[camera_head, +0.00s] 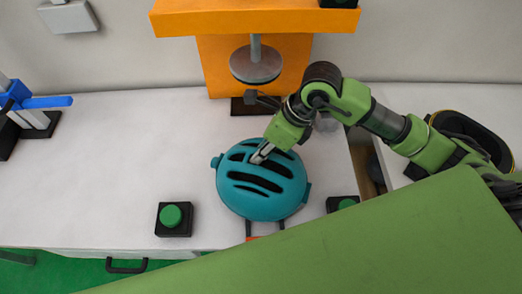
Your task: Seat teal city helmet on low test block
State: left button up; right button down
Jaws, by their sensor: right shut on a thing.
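The teal helmet (265,210) is on or just above the white table at the centre, dome up with dark vents. My right gripper (260,157) is shut on its upper shell, at a vent near the far side. No low test block can be clearly made out; what lies beneath the helmet is hidden. Orange and black bits (266,238) show just past its near edge. I cannot tell whether the helmet rests on something or hangs. My left gripper is not in view.
An orange tower (210,62) with a grey disc (256,65) above a dark base plate (243,106) stands behind. Green-button boxes (175,218) (342,203) flank the helmet. A blue clamp-like device (40,103) is at far left. The table's left middle is clear.

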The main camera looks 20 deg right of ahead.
jog(key=shift+s+f, duration=0.25)
jog(key=shift+s, duration=0.15)
jog(key=c, duration=1.9)
grip_release()
jog(key=shift+a, duration=0.1)
jog(key=c, duration=0.3)
jog(key=shift+r, duration=0.15)
jog(key=shift+w+r+p, duration=0.15)
jog(key=shift+r+p, duration=0.2)
jog(key=shift+r, duration=0.05)
jog(key=shift+r+p, duration=0.3)
jog(key=shift+r, duration=0.4)
jog(key=shift+r, duration=0.15)
